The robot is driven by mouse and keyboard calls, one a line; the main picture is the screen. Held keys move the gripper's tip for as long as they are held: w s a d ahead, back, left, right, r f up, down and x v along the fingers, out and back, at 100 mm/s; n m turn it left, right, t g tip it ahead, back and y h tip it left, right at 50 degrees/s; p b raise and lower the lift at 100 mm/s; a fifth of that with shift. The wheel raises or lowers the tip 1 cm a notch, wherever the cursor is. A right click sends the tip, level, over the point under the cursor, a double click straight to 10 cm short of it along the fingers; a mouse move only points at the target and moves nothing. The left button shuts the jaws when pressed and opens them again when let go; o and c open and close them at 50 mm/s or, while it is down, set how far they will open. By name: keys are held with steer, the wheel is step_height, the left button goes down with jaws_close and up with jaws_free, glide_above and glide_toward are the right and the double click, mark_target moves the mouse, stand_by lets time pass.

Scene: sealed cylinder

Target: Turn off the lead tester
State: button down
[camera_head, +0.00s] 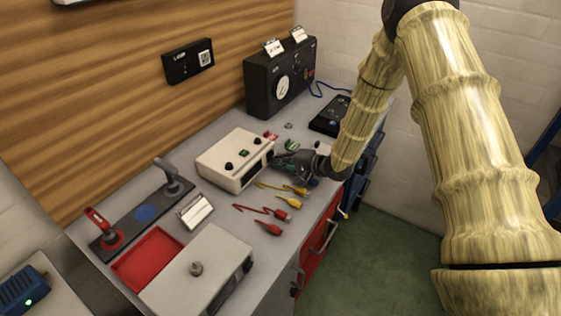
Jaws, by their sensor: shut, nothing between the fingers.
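A cream-coloured box (228,162) with two black knobs and a small green switch (244,153) on its top stands mid-bench. It looks like the lead tester, but I cannot read a label on it. My gripper (275,161) is shut and empty at the right side of this box, low by its dark front panel. I cannot tell whether the fingertips touch the panel. My gripper and arm hide part of that side and the bench behind it.
Yellow leads (291,201) and red leads (270,228) lie in front of the box. A black unit with a dial (262,90) stands behind. A red tray (148,258), a grey box (205,265) and a dark plate with two levers (141,214) fill the near left.

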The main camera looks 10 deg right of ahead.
steer(key=shift+d+r+p, duration=0.1)
steer(key=shift+r+p, duration=0.5)
steer(key=shift+r, duration=0.25)
steer(key=shift+s+d+f, duration=0.1)
steer(key=shift+d, duration=0.1)
steer(key=s+d+b, duration=0.1)
steer(key=s+d, duration=0.5)
steer(key=s+d+r+b, duration=0.1)
steer(key=s+d, duration=0.2)
steer(key=shift+s+d+b, duration=0.2)
steer(key=shift+s+b, duration=0.1)
steer(key=shift+f, duration=0.1)
